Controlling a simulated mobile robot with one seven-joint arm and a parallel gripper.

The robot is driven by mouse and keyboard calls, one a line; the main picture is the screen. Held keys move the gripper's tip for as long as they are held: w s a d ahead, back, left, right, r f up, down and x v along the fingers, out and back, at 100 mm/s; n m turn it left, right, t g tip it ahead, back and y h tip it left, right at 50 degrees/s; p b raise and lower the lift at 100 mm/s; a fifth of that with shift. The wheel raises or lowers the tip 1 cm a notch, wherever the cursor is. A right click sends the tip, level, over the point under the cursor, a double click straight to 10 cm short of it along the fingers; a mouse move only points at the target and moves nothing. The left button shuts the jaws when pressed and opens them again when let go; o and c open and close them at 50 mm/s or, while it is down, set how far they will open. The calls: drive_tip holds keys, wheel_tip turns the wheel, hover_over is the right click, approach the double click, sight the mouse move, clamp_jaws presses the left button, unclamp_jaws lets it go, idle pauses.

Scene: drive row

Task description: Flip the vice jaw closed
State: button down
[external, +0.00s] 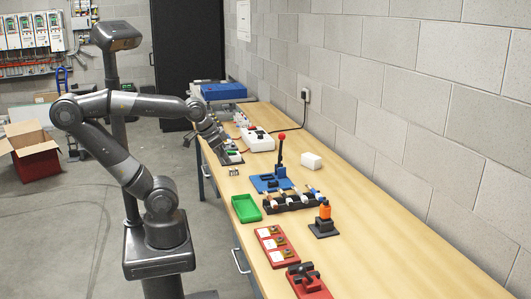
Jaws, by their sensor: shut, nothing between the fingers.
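My gripper (226,150) is low over the far part of the wooden bench, at the left side. Its fingers are shut with nothing between them. It is beside a small dark device with a green part (235,158); I cannot tell if it touches it. I cannot pick out the vice jaw for certain at this size. A red block with black parts on top (308,282) sits at the near end of the bench, far from my gripper. A blue fixture (270,184) with an upright red-knobbed lever stands mid-bench.
The bench (370,235) also holds a green tray (246,208), a red panel (276,246), a black rack (292,202), an orange cylinder on a black base (324,218), a white block (311,160) and a white box (257,139). The near right bench is clear. A wall runs along the right.

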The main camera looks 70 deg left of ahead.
drive_tip(key=w+d+r+m+g, duration=0.2)
drive_tip(key=w+d+r+m, duration=0.3)
drive_tip(key=w+d, duration=0.55)
drive_tip(key=w+d+m+g, duration=0.1)
drive_tip(key=w+d+m, duration=0.1)
drive_tip(key=w+d, duration=0.35)
drive_tip(key=w+d+m+g, duration=0.1)
drive_tip(key=w+d+m, duration=0.15)
drive_tip(key=d, duration=0.65)
drive_tip(key=m+g+y, duration=0.2)
drive_tip(key=m+y, duration=0.1)
drive_tip(key=m, duration=0.4)
hover_over(314, 285)
drive_tip(key=w+d, duration=0.1)
drive_tip(key=d, duration=0.6)
wheel_tip(314, 285, down, 15)
drive_tip(key=x, duration=0.9)
drive_tip(key=shift+f, duration=0.25)
drive_tip(key=shift+s+a+r, duration=0.1)
drive_tip(key=shift+a, duration=0.95)
drive_tip(key=shift+s+a, duration=0.15)
drive_tip(key=shift+a, duration=0.75)
